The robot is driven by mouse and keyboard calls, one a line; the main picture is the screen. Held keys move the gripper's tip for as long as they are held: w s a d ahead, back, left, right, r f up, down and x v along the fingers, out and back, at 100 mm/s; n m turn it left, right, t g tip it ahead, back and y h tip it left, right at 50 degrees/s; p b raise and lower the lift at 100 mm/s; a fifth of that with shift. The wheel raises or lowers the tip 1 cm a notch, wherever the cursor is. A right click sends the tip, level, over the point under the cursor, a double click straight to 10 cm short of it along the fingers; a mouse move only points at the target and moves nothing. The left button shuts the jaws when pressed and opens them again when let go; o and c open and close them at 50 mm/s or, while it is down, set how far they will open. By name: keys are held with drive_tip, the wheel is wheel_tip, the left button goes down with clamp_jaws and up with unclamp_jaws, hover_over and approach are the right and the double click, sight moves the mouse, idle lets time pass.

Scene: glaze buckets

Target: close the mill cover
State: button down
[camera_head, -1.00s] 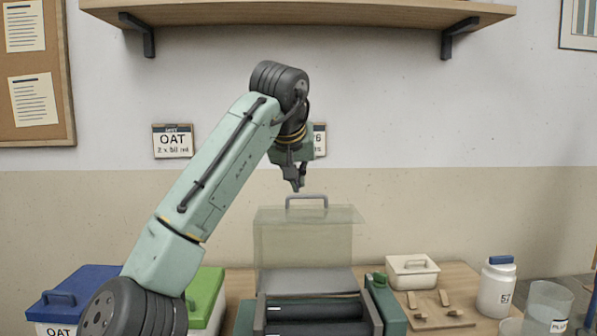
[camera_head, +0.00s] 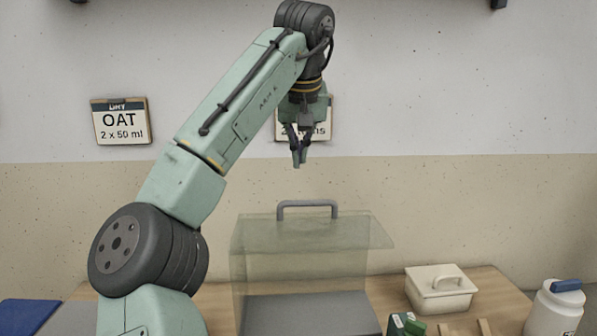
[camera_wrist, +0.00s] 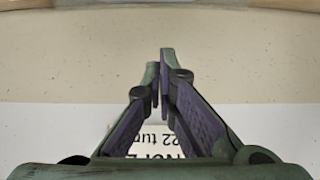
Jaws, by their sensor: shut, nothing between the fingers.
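The mill cover (camera_head: 300,262) is a clear, greenish box-like guard standing raised at the back of the mill, with a grey bar handle (camera_head: 307,204) along its top. A grey sloping surface of the mill (camera_head: 310,315) shows below it; the rest of the mill is cut off by the bottom edge. My gripper (camera_head: 299,162) is shut and empty, pointing down above the handle and slightly left of it, apart from it. In the wrist view my gripper (camera_wrist: 160,60) has its fingertips together, with only wall and part of a sign beyond them.
A white lidded tub (camera_head: 440,290) stands on the wooden table (camera_head: 490,284) to the right. Wall signs, one reading OAT (camera_head: 121,122), hang behind.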

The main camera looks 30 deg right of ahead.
sight(300, 214)
drive_tip(key=f, duration=0.2)
drive_tip(key=f+p, duration=0.1)
drive_tip(key=f, duration=0.2)
drive_tip(key=f+p, duration=0.1)
drive_tip(key=f, duration=0.1)
drive_tip(key=shift+w+d+f, duration=0.1)
drive_tip(key=shift+w+f, duration=0.15)
drive_tip(key=shift+s, duration=0.3)
